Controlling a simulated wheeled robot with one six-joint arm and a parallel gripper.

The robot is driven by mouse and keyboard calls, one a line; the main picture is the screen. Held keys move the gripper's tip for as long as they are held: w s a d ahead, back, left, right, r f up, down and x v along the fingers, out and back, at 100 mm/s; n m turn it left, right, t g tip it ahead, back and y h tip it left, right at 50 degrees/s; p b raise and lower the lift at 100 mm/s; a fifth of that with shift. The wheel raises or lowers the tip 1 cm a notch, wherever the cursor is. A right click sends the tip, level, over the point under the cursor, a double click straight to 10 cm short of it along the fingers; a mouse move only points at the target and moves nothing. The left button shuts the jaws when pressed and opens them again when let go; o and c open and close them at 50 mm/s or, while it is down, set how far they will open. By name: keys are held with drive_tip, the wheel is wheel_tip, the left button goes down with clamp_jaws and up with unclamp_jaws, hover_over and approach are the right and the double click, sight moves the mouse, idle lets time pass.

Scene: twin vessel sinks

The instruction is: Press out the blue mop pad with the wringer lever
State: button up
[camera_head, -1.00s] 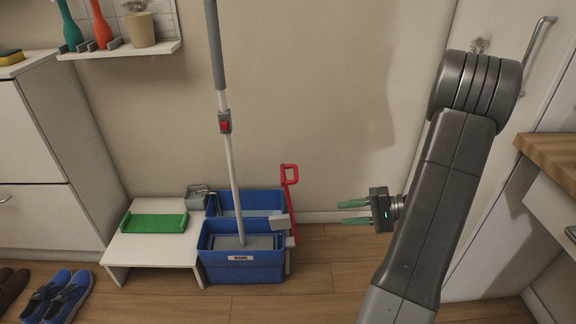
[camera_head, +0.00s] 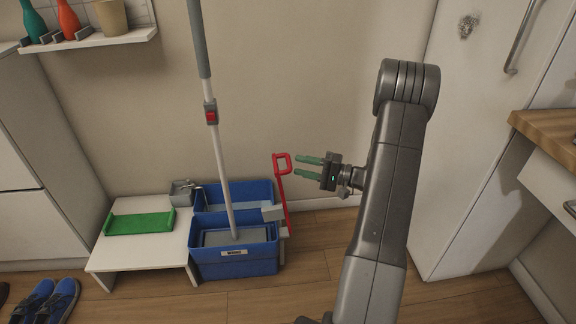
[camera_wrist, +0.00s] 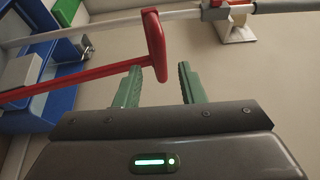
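The red wringer lever (camera_head: 283,188) stands upright at the right side of the blue bucket (camera_head: 250,262), with a loop handle on top. My gripper (camera_head: 297,166) is open and empty, its green fingers pointing left just right of that handle. In the wrist view the red handle (camera_wrist: 155,45) shows just ahead of the fingertips, its lower end lined up with the gap; I cannot tell whether they touch. The mop (camera_head: 221,160), with a red clip, leans upright in the bucket. Its grey head (camera_head: 222,236) is in the front part; no blue pad can be made out.
Blue shoes (camera_head: 50,300) lie on the floor. A wooden counter (camera_head: 550,130) is at right. Floor right of the bucket is clear.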

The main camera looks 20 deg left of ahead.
sight(288, 161)
drive_tip(key=a, duration=0.5)
drive_tip(key=shift+s+r+b, duration=0.15)
drive_tip(key=shift+s+b, duration=0.2)
clamp_jaws()
